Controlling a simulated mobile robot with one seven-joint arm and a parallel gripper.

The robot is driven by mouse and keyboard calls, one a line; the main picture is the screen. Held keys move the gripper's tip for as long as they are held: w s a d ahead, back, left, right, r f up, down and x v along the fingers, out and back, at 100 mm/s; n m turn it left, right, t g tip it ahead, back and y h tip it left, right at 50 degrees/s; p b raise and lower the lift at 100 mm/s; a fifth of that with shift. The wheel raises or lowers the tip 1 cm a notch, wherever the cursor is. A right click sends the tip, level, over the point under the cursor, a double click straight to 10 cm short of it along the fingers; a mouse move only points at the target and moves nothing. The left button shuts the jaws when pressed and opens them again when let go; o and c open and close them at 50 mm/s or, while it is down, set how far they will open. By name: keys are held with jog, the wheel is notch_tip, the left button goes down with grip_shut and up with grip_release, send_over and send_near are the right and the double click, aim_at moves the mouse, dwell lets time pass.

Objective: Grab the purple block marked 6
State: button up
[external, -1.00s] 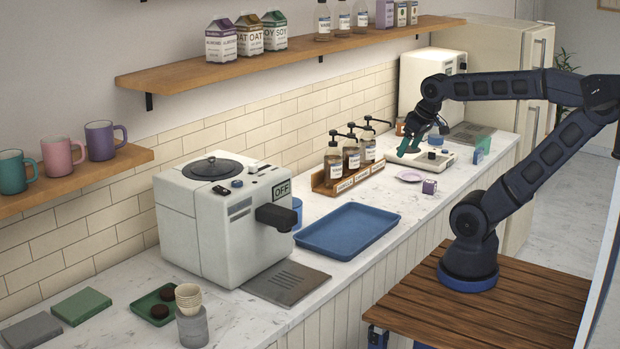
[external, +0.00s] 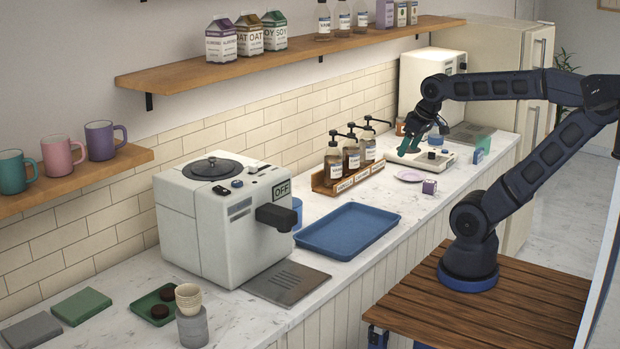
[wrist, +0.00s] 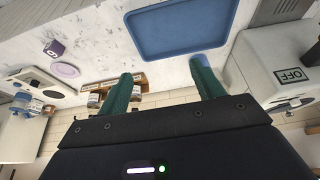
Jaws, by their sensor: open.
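The purple block marked 6 (external: 429,186) sits on the white counter near its front edge, beside a pale purple plate (external: 409,175). In the wrist view the purple block (wrist: 54,48) shows at the upper left with the digit 6 on one face, next to the plate (wrist: 66,70). My gripper (external: 424,142) has green fingers and is open and empty. It is above the counter, farther back than the block and clear of it. In the wrist view the fingers (wrist: 160,78) point toward the counter, with the block off to their left.
A wooden rack of pump bottles (external: 348,178) stands against the tiled wall. A white tray-like device (external: 420,158) lies below my gripper, with a teal item (external: 482,143) beside it. A blue tray (external: 348,231) lies nearer the coffee machine (external: 225,220). The counter around the block is mostly clear.

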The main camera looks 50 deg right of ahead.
jog(key=w+d+f+m, duration=0.5)
jog(key=w+d, duration=0.3)
jog(key=d, duration=0.1)
jog(key=m+g+h, duration=0.4)
jog(key=m+h, duration=0.1)
jog(key=m, duration=0.7)
send_near(430, 182)
jog(key=shift+y, duration=0.3)
jog(key=shift+d+x, duration=0.2)
jog(key=shift+x, duration=1.2)
jog(key=shift+d+x, duration=0.25)
jog(key=shift+x, duration=1.1)
jog(key=shift+s, duration=0.1)
jog(key=shift+x, duration=2.45)
jog(key=shift+c, duration=0.5)
